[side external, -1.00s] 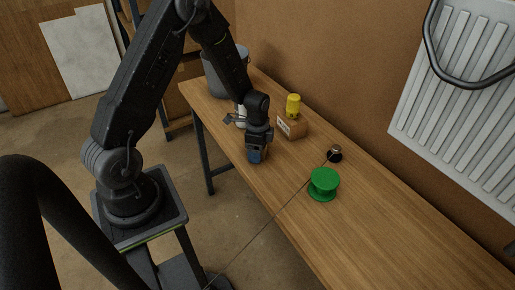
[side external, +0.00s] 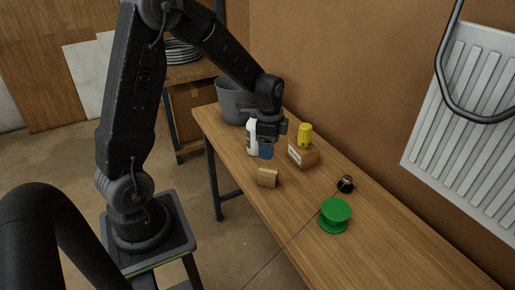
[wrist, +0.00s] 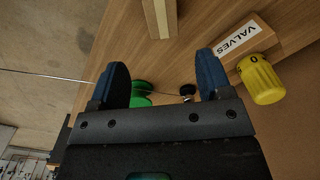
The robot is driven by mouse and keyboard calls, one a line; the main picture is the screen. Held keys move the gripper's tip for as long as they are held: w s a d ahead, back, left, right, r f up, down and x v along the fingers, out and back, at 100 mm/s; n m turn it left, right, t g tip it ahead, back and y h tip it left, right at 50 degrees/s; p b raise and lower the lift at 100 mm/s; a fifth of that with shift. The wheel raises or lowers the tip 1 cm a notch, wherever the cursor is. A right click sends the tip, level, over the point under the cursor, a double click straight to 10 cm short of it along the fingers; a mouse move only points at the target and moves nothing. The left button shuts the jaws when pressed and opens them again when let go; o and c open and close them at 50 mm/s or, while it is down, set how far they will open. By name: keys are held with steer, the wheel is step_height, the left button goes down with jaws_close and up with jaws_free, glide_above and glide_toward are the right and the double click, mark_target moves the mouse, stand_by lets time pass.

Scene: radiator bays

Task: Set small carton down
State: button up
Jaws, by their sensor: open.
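The small carton (side external: 267,178) is a plain tan box resting on the wooden table near its front edge. In the wrist view it shows as a tan block (wrist: 160,18) at the top, beyond the fingertips. My gripper (side external: 266,154) is above the table, behind the small carton and apart from it. In the wrist view its two blue fingers (wrist: 162,75) are spread wide with nothing held between them.
A white bottle (side external: 252,138) and grey bucket (side external: 232,103) are behind. A green spool (side external: 335,215) and small dark knob (side external: 346,184) lie forward right.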

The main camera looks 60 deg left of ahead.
steer(key=s+d+r+n+t, duration=0.2)
steer(key=s+d+r+n, duration=0.35)
steer(key=r, duration=0.55)
steer(key=s+d+r+n+t, duration=0.3)
steer(key=s+d+r, duration=0.2)
steer(key=s+d, duration=0.3)
steer(key=s, duration=0.3)
steer(key=shift+s+r, duration=0.2)
steer(key=shift+s, duration=0.05)
